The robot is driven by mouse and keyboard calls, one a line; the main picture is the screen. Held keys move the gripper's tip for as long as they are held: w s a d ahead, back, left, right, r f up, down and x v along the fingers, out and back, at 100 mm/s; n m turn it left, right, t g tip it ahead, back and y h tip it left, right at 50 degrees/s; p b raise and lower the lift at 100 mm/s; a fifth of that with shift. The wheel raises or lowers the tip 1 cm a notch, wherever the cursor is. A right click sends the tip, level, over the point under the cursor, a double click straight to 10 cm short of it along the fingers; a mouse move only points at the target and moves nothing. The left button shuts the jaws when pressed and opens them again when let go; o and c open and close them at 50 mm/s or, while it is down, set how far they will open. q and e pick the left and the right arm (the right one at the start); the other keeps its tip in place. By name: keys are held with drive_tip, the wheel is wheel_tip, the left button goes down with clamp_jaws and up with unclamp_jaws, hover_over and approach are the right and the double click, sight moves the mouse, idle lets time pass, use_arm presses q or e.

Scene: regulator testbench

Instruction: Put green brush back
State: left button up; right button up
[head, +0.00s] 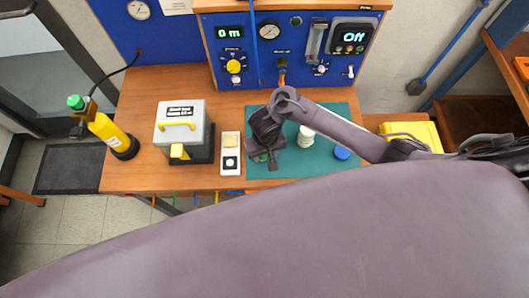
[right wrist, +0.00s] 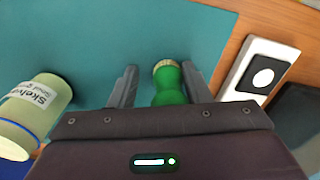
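The green brush (right wrist: 168,84) shows in the right wrist view as a green body with a pale tan end. It lies over the teal mat (right wrist: 120,40), between the two fingers of my right gripper (right wrist: 160,74). The fingers are spread, with a clear gap on the left of the brush and a smaller one on its right. The brush's lower part is hidden by the gripper body. In the head view my right gripper (head: 260,158) is low over the left part of the mat and hides most of the brush. My left gripper is not in view.
A white tray with pads (head: 231,170) lies just left of the mat. A grey case (head: 182,125) and yellow bottle (head: 108,130) stand further left. The blue panel (head: 290,60) rises behind.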

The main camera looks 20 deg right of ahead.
drive_tip(key=shift+a, duration=0.2)
drive_tip(key=shift+a, duration=0.15)
idle(0.3)
drive_tip(key=shift+r, duration=0.2)
wheel_tip(320, 180, up, 10)
drive_tip(key=p, duration=0.5)
drive_tip(key=shift+w, duration=0.1)
drive_tip(key=shift+w+a+r, duration=0.1)
drive_tip(key=shift+w+r, duration=0.15)
drive_tip(key=shift+r, duration=0.1)
drive_tip(key=shift+s+r+b, duration=0.15)
drive_tip(key=shift+r+b, duration=0.15)
drive_tip(key=shift+r, duration=0.2)
drive_tip(key=shift+s+d+r, duration=0.1)
drive_tip(key=shift+s+d, duration=0.1)
drive_tip(key=shift+s, duration=0.05)
